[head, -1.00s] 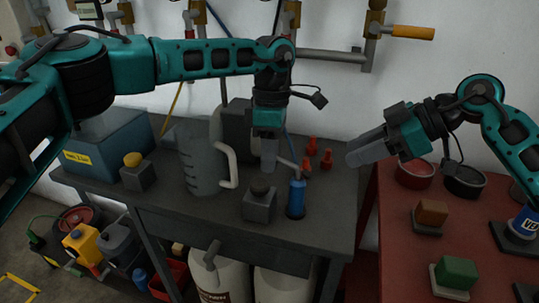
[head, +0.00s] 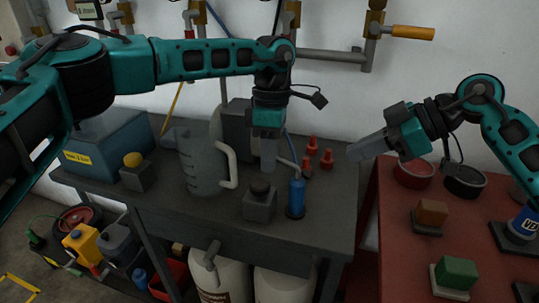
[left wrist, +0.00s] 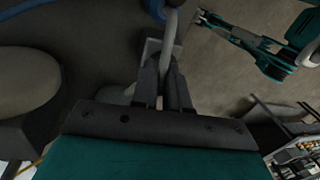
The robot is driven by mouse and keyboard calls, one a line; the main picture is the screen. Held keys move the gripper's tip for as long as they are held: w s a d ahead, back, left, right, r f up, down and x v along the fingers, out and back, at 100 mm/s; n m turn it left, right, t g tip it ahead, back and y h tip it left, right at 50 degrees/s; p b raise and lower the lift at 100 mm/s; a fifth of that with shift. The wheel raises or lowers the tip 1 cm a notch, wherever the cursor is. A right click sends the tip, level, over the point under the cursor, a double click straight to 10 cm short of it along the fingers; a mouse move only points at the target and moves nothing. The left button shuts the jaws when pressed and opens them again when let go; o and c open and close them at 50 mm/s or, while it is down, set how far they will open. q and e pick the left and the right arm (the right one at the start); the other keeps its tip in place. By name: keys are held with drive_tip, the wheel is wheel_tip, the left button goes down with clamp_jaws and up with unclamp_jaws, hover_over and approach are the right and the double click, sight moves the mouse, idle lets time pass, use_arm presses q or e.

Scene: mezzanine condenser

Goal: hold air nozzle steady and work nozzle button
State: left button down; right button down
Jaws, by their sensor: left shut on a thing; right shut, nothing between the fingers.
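The air nozzle (head: 296,197) has a blue upright body and a thin grey spout that slants up and left from its top. It stands near the front right of the dark bench. My left gripper (head: 268,168) points down just left of it and is shut on the spout. In the left wrist view the fingers (left wrist: 163,62) close about the grey spout (left wrist: 172,30), with part of the blue body (left wrist: 154,8) at the top edge. My right gripper (head: 353,152) is shut and empty, up and right of the nozzle and apart from it. I cannot make out the nozzle button.
A grey block with a dark knob (head: 260,205) stands just left of the nozzle. Several red cones (head: 327,159) stand behind it. A grey jug (head: 203,165) is further left. The red table (head: 400,240) at right holds dishes and colored blocks. Pipes run along the wall behind.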

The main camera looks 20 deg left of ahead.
sight(307, 173)
idle(0.8)
drive_tip(key=r+n+t, duration=0.1)
drive_tip(key=n+t, duration=0.1)
drive_tip(key=n, duration=0.2)
drive_tip(key=a+r+n+t, duration=0.1)
drive_tip(key=r+n+t, duration=0.1)
drive_tip(key=n, duration=0.3)
drive_tip(key=r+n+t, duration=0.1)
drive_tip(key=n+t, duration=0.3)
drive_tip(key=shift+s+a+r+n, duration=0.15)
drive_tip(key=shift+a+r+n, duration=0.15)
drive_tip(key=shift+n, duration=0.1)
drive_tip(key=shift+f, duration=0.15)
drive_tip(key=a+f, duration=0.4)
drive_tip(key=f, duration=0.3)
drive_tip(key=shift+a+f, duration=0.2)
drive_tip(key=shift+f, duration=0.05)
idle(1.4)
drive_tip(key=shift+a+f, duration=0.25)
drive_tip(key=shift+f, duration=0.1)
